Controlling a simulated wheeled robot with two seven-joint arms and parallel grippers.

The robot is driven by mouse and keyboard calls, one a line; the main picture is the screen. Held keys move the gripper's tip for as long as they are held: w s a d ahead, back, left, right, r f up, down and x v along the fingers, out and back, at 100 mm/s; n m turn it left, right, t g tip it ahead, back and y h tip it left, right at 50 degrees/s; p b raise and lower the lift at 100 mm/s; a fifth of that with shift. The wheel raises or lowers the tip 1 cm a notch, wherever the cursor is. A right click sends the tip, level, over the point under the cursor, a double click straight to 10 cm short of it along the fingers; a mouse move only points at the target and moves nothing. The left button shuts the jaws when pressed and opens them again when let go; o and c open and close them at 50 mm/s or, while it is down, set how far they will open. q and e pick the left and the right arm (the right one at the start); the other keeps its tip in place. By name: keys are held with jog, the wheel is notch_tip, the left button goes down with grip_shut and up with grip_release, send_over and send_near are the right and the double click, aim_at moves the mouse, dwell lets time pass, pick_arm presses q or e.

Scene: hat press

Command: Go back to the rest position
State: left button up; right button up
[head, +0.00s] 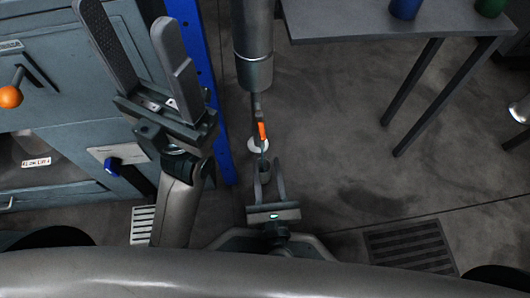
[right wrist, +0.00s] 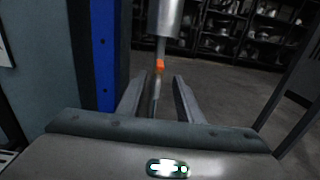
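My right gripper (head: 267,162) is low in the middle of the head view and points away from me. My left gripper (head: 126,12) is large at the upper left of the head view. Its two fingers are apart and empty, in front of the grey-blue cabinet (head: 60,135). Neither gripper visibly holds anything.
A metal cylinder (head: 253,60) with an orange part (head: 262,131) below it stands ahead of my right gripper. A blue post (head: 199,60) is to its left. A grey table (head: 345,22) bears blue (head: 405,8) and green (head: 490,6) objects. Floor between is clear.

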jog(key=shift+s+d, duration=0.1)
jog(key=shift+s, duration=0.4)
dwell(0.3)
jog(key=shift+s, duration=0.1)
